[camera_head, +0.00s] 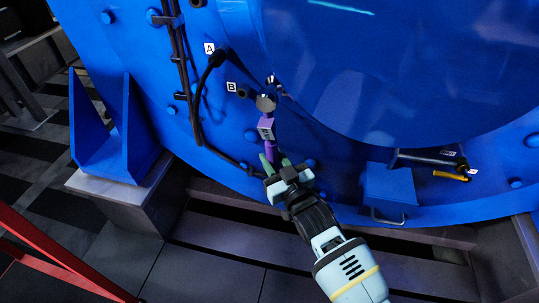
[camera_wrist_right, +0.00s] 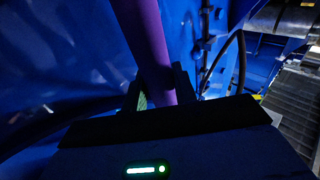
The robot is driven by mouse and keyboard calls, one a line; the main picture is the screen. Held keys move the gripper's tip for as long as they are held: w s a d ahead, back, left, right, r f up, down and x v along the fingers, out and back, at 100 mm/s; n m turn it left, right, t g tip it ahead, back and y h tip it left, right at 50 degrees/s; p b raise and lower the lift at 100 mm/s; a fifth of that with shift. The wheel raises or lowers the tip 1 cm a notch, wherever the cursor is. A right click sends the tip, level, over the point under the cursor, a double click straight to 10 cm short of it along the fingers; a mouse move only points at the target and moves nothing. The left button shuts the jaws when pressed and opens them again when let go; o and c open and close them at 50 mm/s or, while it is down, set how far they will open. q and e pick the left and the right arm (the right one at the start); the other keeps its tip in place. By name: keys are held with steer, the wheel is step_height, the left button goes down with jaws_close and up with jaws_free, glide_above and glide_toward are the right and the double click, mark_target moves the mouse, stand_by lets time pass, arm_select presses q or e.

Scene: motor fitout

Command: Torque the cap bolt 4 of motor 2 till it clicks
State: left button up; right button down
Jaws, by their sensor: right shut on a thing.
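My right gripper (camera_head: 275,164) is in front of the blue motor (camera_head: 110,45), below the centre of the picture. It is shut on a purple tool (camera_head: 266,126), likely the torque wrench, which stands nearly upright. The tool's upper end meets a grey round part (camera_head: 265,103) on the motor face; whether it sits on a bolt head there is too small to tell. In the right wrist view the purple handle (camera_wrist_right: 147,40) runs up from between the fingers. Bolt numbers cannot be read. My left gripper is not in view.
A black cable (camera_head: 199,100) hangs from near label A (camera_head: 209,48); label B (camera_head: 231,87) is beside the tool's upper end. A blue box (camera_head: 388,190) and a yellow-handled tool (camera_head: 450,176) are at right. A red rail (camera_head: 60,262) crosses the lower left.

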steer(key=shift+s+d+r+p, duration=0.1)
steer(key=shift+d+r+p, duration=0.15)
steer(key=shift+r+p, duration=0.1)
steer(key=shift+f, duration=0.15)
steer(key=p, duration=0.1)
steer(key=d+n+p, duration=0.1)
steer(key=d+g+p, duration=0.1)
steer(key=shift+s+d+r+n, duration=0.15)
steer(key=shift+s+r+n, duration=0.1)
steer(key=shift+s+n, duration=0.1)
steer(key=shift+p, duration=0.35)
